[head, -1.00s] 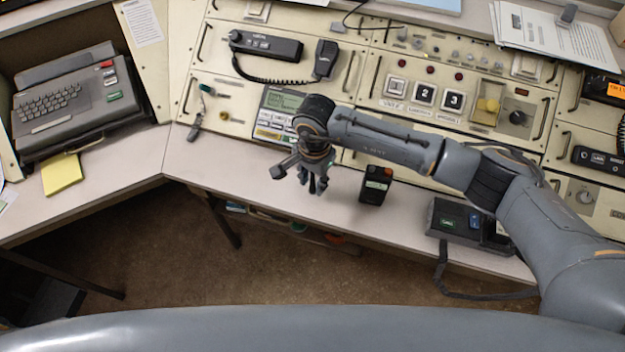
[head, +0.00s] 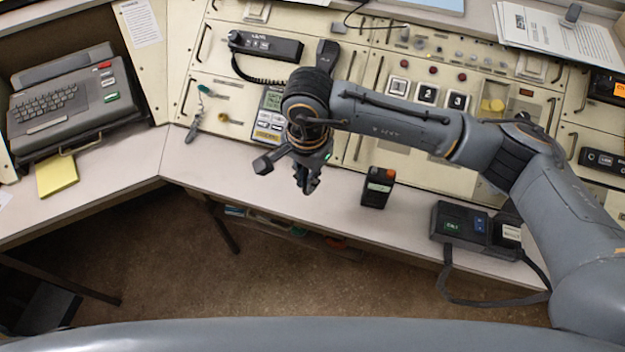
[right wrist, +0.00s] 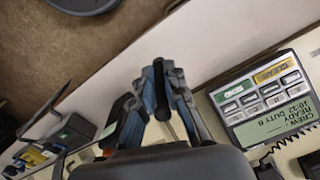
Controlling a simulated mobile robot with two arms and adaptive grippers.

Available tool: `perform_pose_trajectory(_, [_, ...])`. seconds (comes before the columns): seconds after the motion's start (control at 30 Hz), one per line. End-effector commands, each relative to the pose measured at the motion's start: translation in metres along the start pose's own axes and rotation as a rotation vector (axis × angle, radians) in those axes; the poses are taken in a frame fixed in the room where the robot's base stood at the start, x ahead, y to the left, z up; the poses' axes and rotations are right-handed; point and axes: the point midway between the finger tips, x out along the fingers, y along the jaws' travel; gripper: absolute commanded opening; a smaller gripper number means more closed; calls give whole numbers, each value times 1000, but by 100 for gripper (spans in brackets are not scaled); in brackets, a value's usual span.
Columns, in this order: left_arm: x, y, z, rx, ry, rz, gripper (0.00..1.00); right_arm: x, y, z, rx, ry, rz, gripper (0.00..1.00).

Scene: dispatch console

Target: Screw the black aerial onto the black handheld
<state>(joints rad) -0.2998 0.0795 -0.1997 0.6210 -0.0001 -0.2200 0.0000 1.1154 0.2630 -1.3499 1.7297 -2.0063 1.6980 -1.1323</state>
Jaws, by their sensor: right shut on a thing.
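The black handheld (head: 377,188) stands on the desk, right of my right gripper in the head view. It has an orange-red part on top and a small green label on its front. My right gripper (head: 308,184) is above the desk's front edge, apart from the handheld. In the right wrist view, its fingers (right wrist: 162,88) are shut on the black aerial (right wrist: 161,97), a short dark rod between the blue-grey tips. A dark body with a green label, seemingly the handheld (right wrist: 113,117), is partly hidden behind the fingers there. My left gripper is not in view.
A black charger-like unit (head: 455,222) with a hanging cable sits right of the handheld. Console panels and a display unit (head: 270,112) stand behind. A keyboard machine (head: 62,100) and yellow notepad (head: 57,175) are at left. The desk left of the handheld is mostly clear.

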Motion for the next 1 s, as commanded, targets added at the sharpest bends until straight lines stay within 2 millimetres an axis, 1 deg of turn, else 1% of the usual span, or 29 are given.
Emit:
perform_pose_trajectory(0.03, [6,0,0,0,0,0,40,-10,2,10,-8,3,-5,0])
perform_pose_trajectory(0.1, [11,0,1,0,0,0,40,-17,8,28,-9,1,-2,0])
perform_pose_trajectory(0.2, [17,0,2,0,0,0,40,-29,15,51,-8,1,-3,0])
perform_pose_trajectory(0.3, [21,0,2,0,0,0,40,-38,20,69,-5,1,-2,0])
perform_pose_trajectory(0.4, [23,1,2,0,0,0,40,-45,25,82,-3,0,-1,0])
perform_pose_trajectory(0.5, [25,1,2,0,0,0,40,-49,27,90,0,1,-1,0])
perform_pose_trajectory(0.6, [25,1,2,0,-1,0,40,-52,29,94,0,0,0,0])
perform_pose_trajectory(0.93, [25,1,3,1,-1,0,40,-52,29,95,2,0,1,0])
perform_pose_trajectory(0.97, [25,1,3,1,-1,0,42,-52,29,95,2,0,1,0])
perform_pose_trajectory(1.0, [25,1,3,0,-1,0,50,-52,29,95,1,0,1,0])
